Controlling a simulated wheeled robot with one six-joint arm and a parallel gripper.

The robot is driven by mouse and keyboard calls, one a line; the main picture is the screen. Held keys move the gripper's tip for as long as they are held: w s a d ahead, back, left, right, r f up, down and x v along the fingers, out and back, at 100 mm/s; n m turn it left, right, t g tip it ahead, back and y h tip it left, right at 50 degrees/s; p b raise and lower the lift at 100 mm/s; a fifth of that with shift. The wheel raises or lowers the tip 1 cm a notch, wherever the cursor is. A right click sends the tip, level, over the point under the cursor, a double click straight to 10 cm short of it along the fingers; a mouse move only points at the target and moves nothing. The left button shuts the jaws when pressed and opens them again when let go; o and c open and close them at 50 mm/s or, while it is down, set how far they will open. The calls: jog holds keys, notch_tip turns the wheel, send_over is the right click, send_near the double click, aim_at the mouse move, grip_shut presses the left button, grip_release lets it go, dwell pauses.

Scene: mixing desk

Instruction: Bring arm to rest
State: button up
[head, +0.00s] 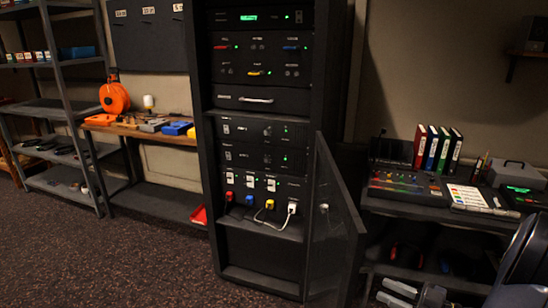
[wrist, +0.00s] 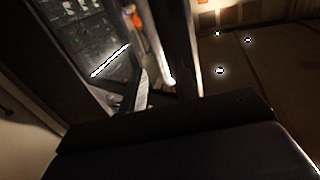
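A dark, rounded part of my arm (head: 522,262) fills the lower right corner of the head view. Light grey pieces (head: 405,292) show at the bottom edge left of it. They may belong to my gripper, but I cannot make out two fingertips or anything held. In the wrist view a large dark block fills the lower half, and no fingers stand out. The wrist view is tilted and dim, with rack gear behind.
A tall black rack (head: 262,130) stands in the middle with its lower door (head: 335,225) swung open. A white plug (head: 291,209) and cable hang at its sockets. A mixing desk (head: 405,187) and binders (head: 437,148) are at right. Open carpet (head: 120,265) lies at left.

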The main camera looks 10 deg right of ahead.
aim_at(368, 283)
jog(key=shift+x, duration=2.95)
jog(key=shift+s+r, duration=0.1)
jog(key=shift+s, duration=0.05)
